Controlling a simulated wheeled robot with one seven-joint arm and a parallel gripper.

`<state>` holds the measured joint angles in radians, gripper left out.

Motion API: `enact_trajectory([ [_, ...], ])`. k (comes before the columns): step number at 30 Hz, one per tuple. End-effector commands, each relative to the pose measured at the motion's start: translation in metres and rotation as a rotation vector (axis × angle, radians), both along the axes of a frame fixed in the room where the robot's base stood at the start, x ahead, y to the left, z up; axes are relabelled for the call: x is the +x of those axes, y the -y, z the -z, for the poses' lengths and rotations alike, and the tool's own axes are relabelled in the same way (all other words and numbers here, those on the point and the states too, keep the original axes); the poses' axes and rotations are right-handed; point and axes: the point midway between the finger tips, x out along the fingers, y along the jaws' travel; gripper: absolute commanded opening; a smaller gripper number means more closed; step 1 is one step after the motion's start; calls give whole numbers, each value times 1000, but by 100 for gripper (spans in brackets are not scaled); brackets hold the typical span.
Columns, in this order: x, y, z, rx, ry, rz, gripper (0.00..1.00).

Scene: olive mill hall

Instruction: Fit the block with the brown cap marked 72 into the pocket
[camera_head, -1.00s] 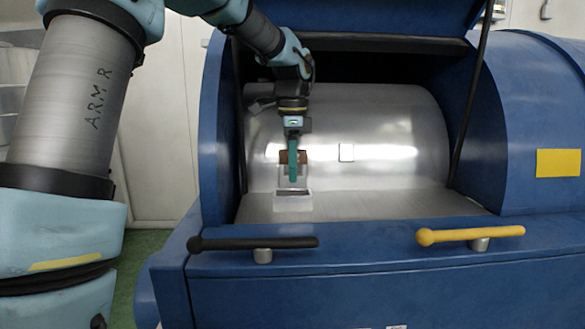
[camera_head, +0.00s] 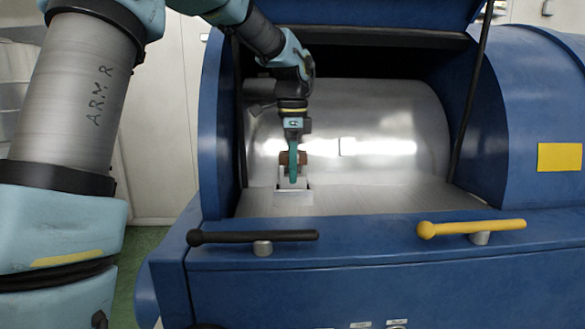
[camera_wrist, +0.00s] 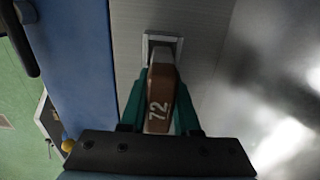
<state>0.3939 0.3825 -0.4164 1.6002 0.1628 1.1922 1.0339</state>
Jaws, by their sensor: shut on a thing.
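My gripper (camera_head: 293,166) has green fingers and is shut on the block with the brown cap (camera_head: 302,158). In the wrist view my gripper (camera_wrist: 160,112) grips the block's sides, and the cap (camera_wrist: 159,100) shows a white 72. The pocket (camera_head: 280,198) is a pale, square-rimmed fixture on the metal floor inside the blue machine. In the wrist view the pocket's rim (camera_wrist: 176,41) shows just beyond the block's far end. The block stands over or at the pocket. Its lower end is hidden, so I cannot tell whether it is inside.
A shiny metal drum (camera_head: 400,130) lies behind the pocket. The blue housing's front ledge carries a black handle (camera_head: 220,237) and a yellow handle (camera_head: 470,229). The raised blue lid (camera_head: 370,15) is above, with a dark strut at right. The metal floor right of the pocket is clear.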

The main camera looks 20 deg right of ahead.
Motion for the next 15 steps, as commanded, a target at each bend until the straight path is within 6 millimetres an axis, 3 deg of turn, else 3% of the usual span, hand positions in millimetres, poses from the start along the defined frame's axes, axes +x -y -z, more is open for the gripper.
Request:
enact_trajectory([
  [15,0,0,11,0,1,0,0],
])
